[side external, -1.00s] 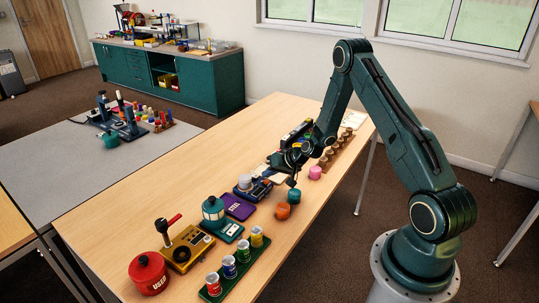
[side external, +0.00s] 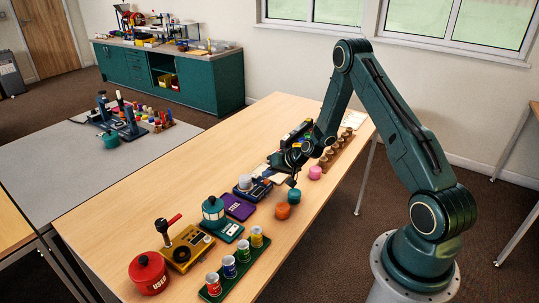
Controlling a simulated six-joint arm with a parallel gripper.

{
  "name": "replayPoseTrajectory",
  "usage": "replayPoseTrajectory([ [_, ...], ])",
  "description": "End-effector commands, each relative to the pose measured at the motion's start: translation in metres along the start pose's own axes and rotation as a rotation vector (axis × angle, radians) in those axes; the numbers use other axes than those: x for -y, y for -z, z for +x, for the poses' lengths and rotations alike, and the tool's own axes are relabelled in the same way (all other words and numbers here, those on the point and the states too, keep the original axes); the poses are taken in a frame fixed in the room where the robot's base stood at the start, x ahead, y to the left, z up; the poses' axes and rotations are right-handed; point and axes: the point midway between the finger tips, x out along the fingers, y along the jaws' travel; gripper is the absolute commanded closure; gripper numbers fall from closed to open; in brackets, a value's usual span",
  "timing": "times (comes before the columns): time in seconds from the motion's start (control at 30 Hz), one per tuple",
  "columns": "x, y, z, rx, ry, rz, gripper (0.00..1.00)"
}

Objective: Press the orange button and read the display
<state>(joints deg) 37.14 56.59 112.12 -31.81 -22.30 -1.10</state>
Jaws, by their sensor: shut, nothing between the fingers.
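A small round orange piece (side external: 282,211) sits on the wooden table, in front of a teal round piece (side external: 294,196). It is the only orange thing near my gripper, but I cannot tell for sure that it is a button. My gripper (side external: 292,184) points down just above the teal piece, behind the orange one. It is shut and empty. I cannot tell whether its tips touch the teal piece. A blue device (side external: 255,189) with a pale round top stands left of my gripper. No readable display can be made out.
A pink piece (side external: 315,172) and a rack of brown pieces (side external: 345,147) stand behind. The table's left side is clear.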

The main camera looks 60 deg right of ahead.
Motion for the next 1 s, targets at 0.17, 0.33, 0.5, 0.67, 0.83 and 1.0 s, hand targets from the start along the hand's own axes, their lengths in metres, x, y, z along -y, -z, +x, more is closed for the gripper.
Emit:
replayPoseTrajectory([
  [0.17, 0.0000, 0.0000, 0.0000, 0.000, 0.000, 0.000, 1.00],
  [0.33, 0.0000, 0.0000, 0.0000, 0.000, 0.000, 0.000, 1.00],
  [0.5, 0.0000, 0.0000, 0.0000, 0.000, 0.000, 0.000, 1.00],
  [0.67, -0.0005, -0.0005, 0.0006, 0.000, 0.000, 0.000, 1.00],
  [0.83, -0.0026, -0.0029, 0.0036, 0.001, 0.000, 0.001, 1.00],
  [1.0, -0.0043, -0.0044, 0.0059, 0.000, 0.000, 0.001, 1.00],
])
